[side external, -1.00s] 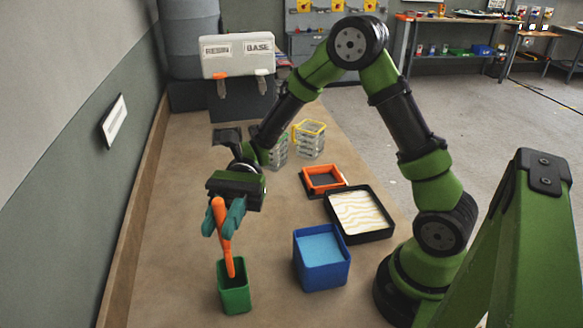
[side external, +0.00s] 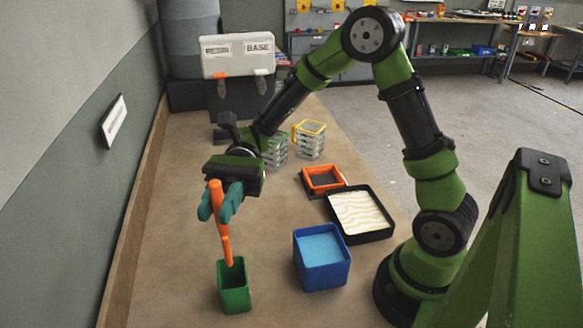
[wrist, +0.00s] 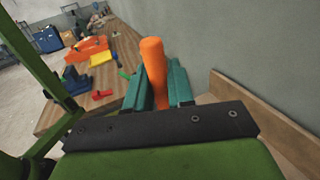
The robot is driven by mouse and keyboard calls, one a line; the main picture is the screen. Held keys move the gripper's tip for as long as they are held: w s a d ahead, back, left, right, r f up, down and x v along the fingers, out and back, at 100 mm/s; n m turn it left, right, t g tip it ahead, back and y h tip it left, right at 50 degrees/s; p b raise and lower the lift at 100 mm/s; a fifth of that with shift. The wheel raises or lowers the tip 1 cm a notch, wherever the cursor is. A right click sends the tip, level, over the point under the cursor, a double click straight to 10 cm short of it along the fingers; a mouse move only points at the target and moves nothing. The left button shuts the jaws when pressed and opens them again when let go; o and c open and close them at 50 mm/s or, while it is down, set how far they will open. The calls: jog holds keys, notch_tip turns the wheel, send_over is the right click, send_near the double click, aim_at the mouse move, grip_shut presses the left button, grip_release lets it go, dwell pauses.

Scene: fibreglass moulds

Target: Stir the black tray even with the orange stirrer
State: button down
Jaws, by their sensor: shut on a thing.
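The orange stirrer (side external: 219,212) is upright, held by my gripper (side external: 220,203) with its teal fingers shut on the handle. Its lower end is at the mouth of the green cup (side external: 234,293); I cannot tell whether the tip is still inside. The black tray (side external: 387,231) lies to the right, before my arm's base, holding a cream fill with wavy tan streaks. In the wrist view the stirrer's handle (wrist: 154,70) stands between the teal fingers (wrist: 157,88).
A blue container (side external: 321,275) with light blue contents stands between the green cup and the tray. An orange frame (side external: 323,179) lies behind the tray. Clear racks, one yellow-rimmed (side external: 310,139), stand farther back. A resin and base dispenser (side external: 238,56) is at the far end. A wall borders the left.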

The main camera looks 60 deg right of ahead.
jog(key=w+d+f+m+t, duration=0.1)
jog(key=w+d+m+t, duration=0.2)
jog(key=d, duration=0.6)
jog(key=d+m+t, duration=0.3)
jog(key=d+t, duration=0.1)
jog(key=d, duration=0.4)
jog(key=s+d+f+m+t+h, duration=0.1)
jog(key=s+d+m+t, duration=0.2)
jog(key=s+d, duration=0.35)
jog(key=s+d+m+t+h, duration=0.1)
jog(key=s+d+m+t, duration=0.2)
jog(key=d, duration=0.7)
notch_tip(320, 180, down, 9)
jog(key=g, duration=0.1)
jog(key=shift+s+a+f, duration=0.2)
jog(key=shift+a, duration=0.25)
